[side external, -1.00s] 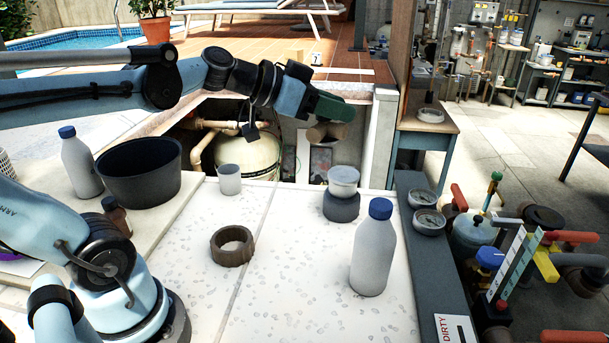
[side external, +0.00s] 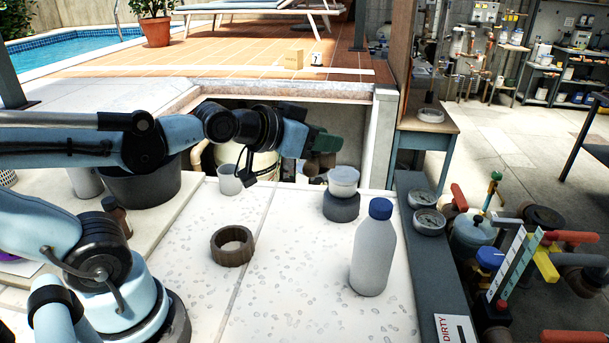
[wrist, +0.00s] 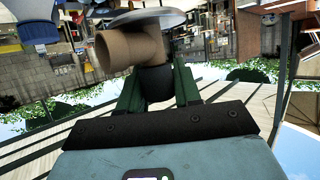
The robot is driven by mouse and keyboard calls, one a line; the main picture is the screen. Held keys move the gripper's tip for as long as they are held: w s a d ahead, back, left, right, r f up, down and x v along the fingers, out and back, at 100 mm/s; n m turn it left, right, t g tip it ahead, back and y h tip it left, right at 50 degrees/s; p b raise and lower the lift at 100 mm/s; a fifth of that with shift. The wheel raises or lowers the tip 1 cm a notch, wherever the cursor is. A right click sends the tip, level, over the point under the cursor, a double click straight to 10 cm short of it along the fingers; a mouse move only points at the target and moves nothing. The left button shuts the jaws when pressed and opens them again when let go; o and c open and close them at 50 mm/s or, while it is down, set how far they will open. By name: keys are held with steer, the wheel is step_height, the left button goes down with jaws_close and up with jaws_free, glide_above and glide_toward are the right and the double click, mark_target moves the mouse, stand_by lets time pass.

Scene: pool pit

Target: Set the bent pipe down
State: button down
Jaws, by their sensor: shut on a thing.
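The bent pipe (wrist: 128,50) is a brown elbow, held at the tips of my gripper (wrist: 157,80) in the wrist view. The two green fingers are shut on it, with a dark patch between them. In the side view my gripper (side external: 322,145) is over the far end of the white speckled worktop (side external: 290,250), just behind the white-lidded jar. Only a little of the pipe (side external: 318,164) shows below the fingers there. I cannot tell whether it touches anything.
A white-lidded jar on a dark round base (side external: 342,205) stands close to my gripper. A white bottle with a blue cap (side external: 373,250), a brown ring (side external: 232,246) and a grey cup (side external: 229,182) stand on the worktop. A black bucket (side external: 145,188) is at left. The worktop's middle is clear.

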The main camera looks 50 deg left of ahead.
steer(key=shift+d+f, duration=0.1)
steer(key=shift+f, duration=0.2)
steer(key=shift+s+a+f+n+g+y, duration=0.65)
steer(key=shift+a+f+n+g+y, duration=1.6)
steer(key=shift+a+f+n, duration=0.85)
steer(key=shift+s+a+f+n+g+y, duration=0.65)
steer(key=shift+a+f+n+g+y, duration=1.75)
steer(key=shift+a+n, duration=0.8)
steer(key=shift+s+a+f+n+g+y, duration=0.65)
steer(key=shift+a+f+n+g+y, duration=1.5)
steer(key=shift+a+f+n, duration=1.05)
steer(key=shift+a+f+m, duration=0.25)
steer(key=shift+a+m, duration=0.15)
steer(key=shift+m, duration=0.1)
